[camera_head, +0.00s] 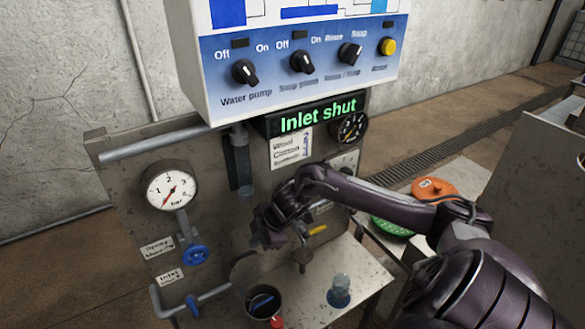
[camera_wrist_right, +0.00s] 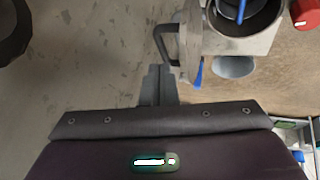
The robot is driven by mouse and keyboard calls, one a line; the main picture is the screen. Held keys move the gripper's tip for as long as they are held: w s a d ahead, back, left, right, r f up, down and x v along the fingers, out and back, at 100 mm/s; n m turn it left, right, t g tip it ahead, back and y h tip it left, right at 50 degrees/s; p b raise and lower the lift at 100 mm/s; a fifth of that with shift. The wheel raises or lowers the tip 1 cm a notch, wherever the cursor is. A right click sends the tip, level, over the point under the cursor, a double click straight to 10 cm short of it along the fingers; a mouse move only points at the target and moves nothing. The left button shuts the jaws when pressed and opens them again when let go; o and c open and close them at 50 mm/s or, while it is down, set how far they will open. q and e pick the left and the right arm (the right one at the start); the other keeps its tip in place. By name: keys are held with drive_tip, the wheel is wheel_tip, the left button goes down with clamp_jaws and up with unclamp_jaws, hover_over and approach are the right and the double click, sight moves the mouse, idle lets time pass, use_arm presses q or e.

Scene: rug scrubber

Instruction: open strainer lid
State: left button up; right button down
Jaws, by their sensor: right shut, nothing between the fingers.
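The strainer (camera_head: 249,312) is a round metal pot at the bottom of the head view, with a dark opening and something blue inside. It also shows at the top of the right wrist view (camera_wrist_right: 272,22). Its grey lid (camera_head: 243,270) stands tilted up beside the opening, and the opening is uncovered. In the wrist view the lid (camera_wrist_right: 190,45) is seen nearly edge-on, with a dark bar handle (camera_wrist_right: 160,45). My right gripper (camera_wrist_right: 158,78) is shut and empty, with its fingertips close to the lower end of that handle; I cannot tell whether they touch. My left gripper is not in view.
A red knob (camera_head: 277,322) is beside the strainer. A clear blue bottle (camera_head: 340,291) stands on the ledge to its right. Blue valve handles (camera_head: 194,255) and a gauge (camera_head: 171,188) are on the panel at left. The display (camera_head: 318,116) reads "Inlet shut".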

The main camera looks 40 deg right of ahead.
drive_tip(key=s+d+p, duration=0.5)
drive_tip(key=s, duration=0.3)
drive_tip(key=shift+s+d, duration=0.25)
drive_tip(key=shift+s, duration=0.05)
drive_tip(key=shift+f, duration=0.1)
